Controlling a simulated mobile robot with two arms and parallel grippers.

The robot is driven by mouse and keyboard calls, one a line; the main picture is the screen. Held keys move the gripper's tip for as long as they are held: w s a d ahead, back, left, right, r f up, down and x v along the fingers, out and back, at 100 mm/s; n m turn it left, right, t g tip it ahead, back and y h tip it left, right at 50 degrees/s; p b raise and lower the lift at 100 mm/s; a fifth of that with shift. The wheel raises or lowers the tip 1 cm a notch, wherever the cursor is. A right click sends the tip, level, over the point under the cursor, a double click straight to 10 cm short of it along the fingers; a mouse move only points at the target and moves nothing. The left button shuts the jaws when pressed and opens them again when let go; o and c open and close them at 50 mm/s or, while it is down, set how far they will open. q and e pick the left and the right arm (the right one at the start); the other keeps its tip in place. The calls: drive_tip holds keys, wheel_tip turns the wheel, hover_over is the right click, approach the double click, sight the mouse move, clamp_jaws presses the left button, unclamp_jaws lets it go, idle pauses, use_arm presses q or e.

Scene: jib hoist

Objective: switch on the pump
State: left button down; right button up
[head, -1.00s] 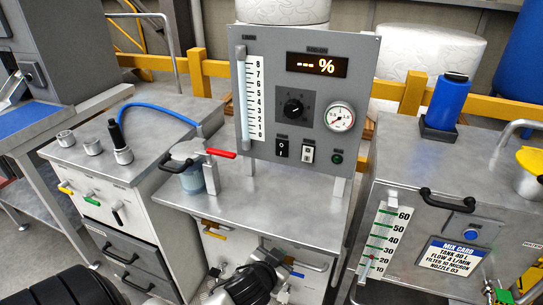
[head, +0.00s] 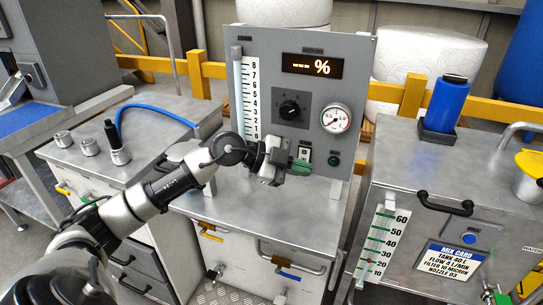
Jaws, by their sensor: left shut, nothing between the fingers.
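The grey control panel (head: 352,70) stands upright on the middle cabinet. It carries a display (head: 314,65) reading "--- %", a black rotary knob (head: 290,110), a round gauge (head: 336,119) and a small round green button or lamp (head: 333,160). A pale switch (head: 305,156) shows partly, just above my left fingertips. The black rocker switch left of it is hidden behind my left gripper (head: 299,168). My right gripper is not in view.
The left cabinet (head: 160,109) has a blue hose (head: 158,107) and several knobs. The right cabinet (head: 410,165) carries a blue bottle (head: 447,103), a black handle (head: 445,203) and a mix card (head: 455,258). The middle cabinet's top (head: 270,215) is clear in front of the panel.

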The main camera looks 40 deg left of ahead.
use_arm(q)
drive_tip(key=a+r+n+g+y, duration=0.2)
drive_tip(key=a+n+y, duration=0.2)
drive_tip(key=a+y, duration=0.4)
drive_tip(key=s+a, duration=0.1)
drive_tip(key=a, duration=0.5)
drive_tip(key=shift+a, duration=0.3)
drive_tip(key=shift+r, duration=0.1)
drive_tip(key=w+d+f+p, duration=0.1)
drive_tip(key=w+f, duration=0.7)
drive_tip(key=w, duration=0.1)
drive_tip(key=shift+d+f+p, duration=0.25)
drive_tip(key=shift+f+p, duration=0.05)
drive_tip(key=shift+f, duration=0.05)
